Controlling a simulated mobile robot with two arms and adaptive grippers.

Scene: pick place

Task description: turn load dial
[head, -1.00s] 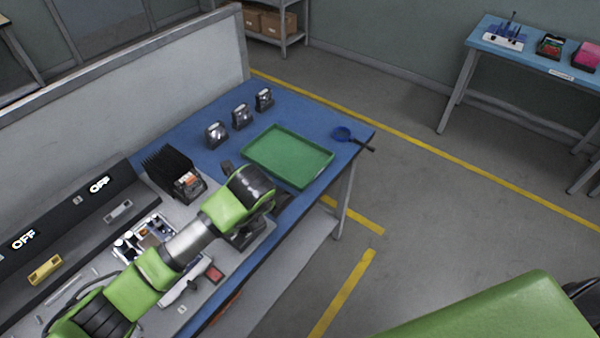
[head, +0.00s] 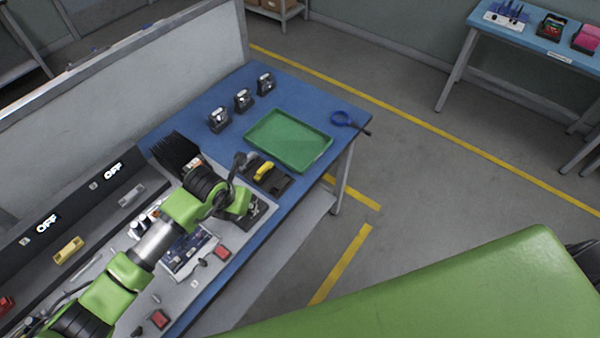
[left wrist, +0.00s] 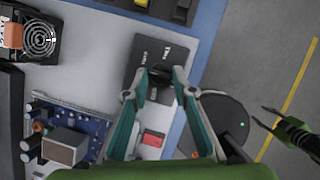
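The load dial (left wrist: 160,84) is a dark knob on a black plate (left wrist: 143,56) with white markings, seen in the left wrist view. In the head view, part of the plate (head: 260,208) shows beside my left wrist, and the knob is hidden. My left gripper (left wrist: 162,72) has its two teal fingers apart, one on each side of the knob. I cannot tell whether the fingertips touch it. My right gripper (left wrist: 262,117) shows at the right edge of the left wrist view, open and empty, away from the dial.
A black box with a yellow switch (head: 264,171) sits just beyond the dial. A black finned unit (head: 176,152), a circuit board (left wrist: 66,125) and red buttons (head: 222,252) are close by. A green tray (head: 288,140) lies farther back on the blue table (head: 185,128).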

